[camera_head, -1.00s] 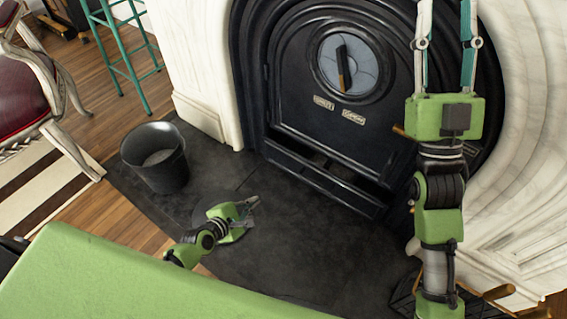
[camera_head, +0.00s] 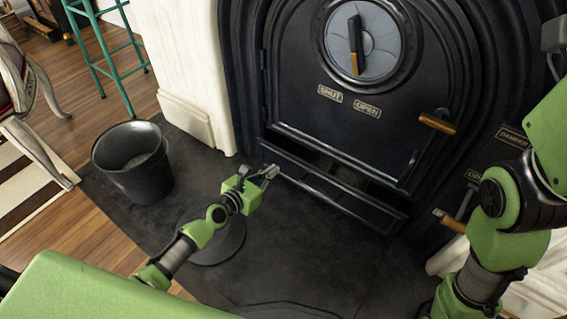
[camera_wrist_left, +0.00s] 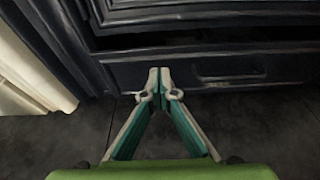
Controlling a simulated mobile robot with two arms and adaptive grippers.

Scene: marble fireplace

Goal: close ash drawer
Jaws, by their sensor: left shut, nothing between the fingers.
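The ash drawer (camera_head: 335,188) is a long black front low in the black stove, below the main door. It stands out a little, with a dark gap above it. It also shows in the left wrist view (camera_wrist_left: 235,72), with a recessed panel on its face. My left gripper (camera_head: 270,172) is shut and empty, low in front of the drawer's left end. In the left wrist view its fingertips (camera_wrist_left: 159,80) meet and overlap the drawer front; I cannot tell whether they touch it. My right arm is at the right edge; its fingers are out of frame.
A black bucket (camera_head: 134,162) stands on the dark hearth (camera_head: 300,255) at left. The stove door (camera_head: 345,130) is shut, with a wooden handle (camera_head: 437,123). A white marble surround (camera_head: 190,75) is left of the stove. A teal stool (camera_head: 105,50) stands behind.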

